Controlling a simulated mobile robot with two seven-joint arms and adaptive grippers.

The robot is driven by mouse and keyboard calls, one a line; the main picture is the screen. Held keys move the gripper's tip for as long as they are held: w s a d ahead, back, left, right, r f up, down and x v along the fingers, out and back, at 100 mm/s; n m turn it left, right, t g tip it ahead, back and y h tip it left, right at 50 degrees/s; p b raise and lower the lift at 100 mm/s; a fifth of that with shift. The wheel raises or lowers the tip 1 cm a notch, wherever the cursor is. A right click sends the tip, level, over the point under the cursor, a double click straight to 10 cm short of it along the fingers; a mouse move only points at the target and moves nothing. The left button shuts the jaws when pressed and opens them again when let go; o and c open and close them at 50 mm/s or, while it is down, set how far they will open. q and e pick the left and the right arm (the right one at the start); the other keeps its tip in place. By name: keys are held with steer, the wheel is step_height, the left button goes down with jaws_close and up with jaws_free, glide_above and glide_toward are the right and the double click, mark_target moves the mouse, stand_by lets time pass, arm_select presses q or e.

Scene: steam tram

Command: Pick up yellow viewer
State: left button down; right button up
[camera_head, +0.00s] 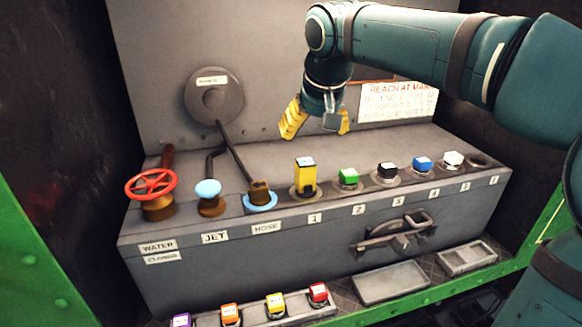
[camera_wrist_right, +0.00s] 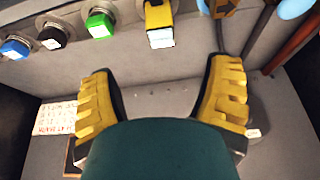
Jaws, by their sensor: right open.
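A tall yellow viewer (camera_head: 305,178) with a pale top stands upright in the socket above label 1 on the grey bench. In the right wrist view the yellow viewer (camera_wrist_right: 159,18) is at the top, beyond the fingertips and between their lines. My right gripper (camera_head: 317,128), with yellow ribbed fingers, is open and empty. It hangs above the bench, behind and higher than the viewer, and touches nothing that I can see. The right wrist view shows the open fingers (camera_wrist_right: 164,72) wide apart. My left gripper is not in view.
Green (camera_head: 348,178), black (camera_head: 387,173), blue (camera_head: 422,165) and white (camera_head: 453,160) blocks stand right of the viewer. A hose fitting (camera_head: 259,193), blue knob (camera_head: 208,190) and red valve wheel (camera_head: 151,184) stand left. A front rack holds several coloured blocks, including a small yellow one (camera_head: 276,304).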

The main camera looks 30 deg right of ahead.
mark_target(307, 162)
steer(key=b+x, duration=0.1)
steer(key=x, duration=0.7)
steer(key=shift+w+f+b, duration=0.15)
steer(key=shift+f+b, duration=0.15)
steer(key=shift+b, duration=0.1)
steer(key=b+x, duration=0.1)
steer(key=x, duration=0.4)
steer(key=shift+a+f, duration=0.1)
steer(key=shift+f, duration=0.05)
jaws_close()
